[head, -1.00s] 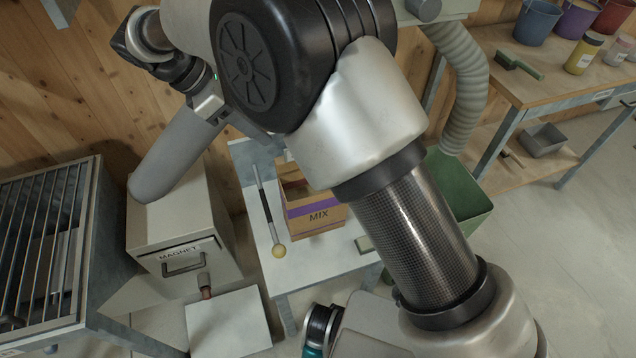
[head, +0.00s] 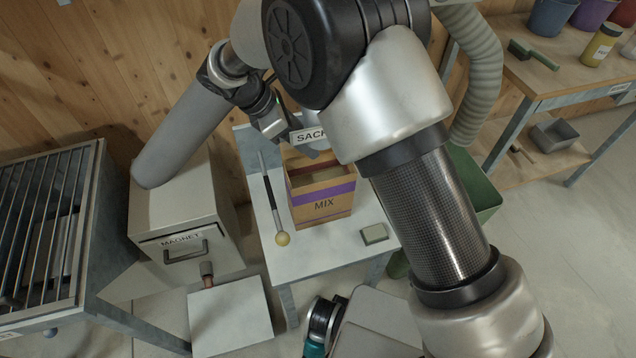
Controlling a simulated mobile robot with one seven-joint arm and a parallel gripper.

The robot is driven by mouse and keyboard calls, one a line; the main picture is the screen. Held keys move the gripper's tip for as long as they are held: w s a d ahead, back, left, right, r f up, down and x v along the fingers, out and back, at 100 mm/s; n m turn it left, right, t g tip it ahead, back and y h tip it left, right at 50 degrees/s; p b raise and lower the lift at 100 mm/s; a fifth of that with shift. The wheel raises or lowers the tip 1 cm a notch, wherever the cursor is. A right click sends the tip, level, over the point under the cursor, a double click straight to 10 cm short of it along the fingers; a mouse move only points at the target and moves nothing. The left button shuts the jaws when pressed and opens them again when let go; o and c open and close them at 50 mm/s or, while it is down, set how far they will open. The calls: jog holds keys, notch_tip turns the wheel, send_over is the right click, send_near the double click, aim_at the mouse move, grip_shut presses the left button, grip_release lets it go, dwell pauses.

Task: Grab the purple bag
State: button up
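The bag with a purple band and the word MIX (head: 322,205) is brown and open at the top. It stands upright on a small pale table (head: 315,262). My arm crosses the head view from the lower right, bends at the top and covers the area behind the bag. My gripper (head: 272,122) shows small and partly hidden, above and to the left of the bag, apart from it in the picture. Its fingertips are not clear, so I cannot tell whether it is open.
The MAGNET box (head: 180,225) stands left, a green bin (head: 478,185) right. The table's front is clear.

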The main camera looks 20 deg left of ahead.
jog(key=shift+x, duration=1.2)
grip_shut()
jog(key=shift+r, duration=0.15)
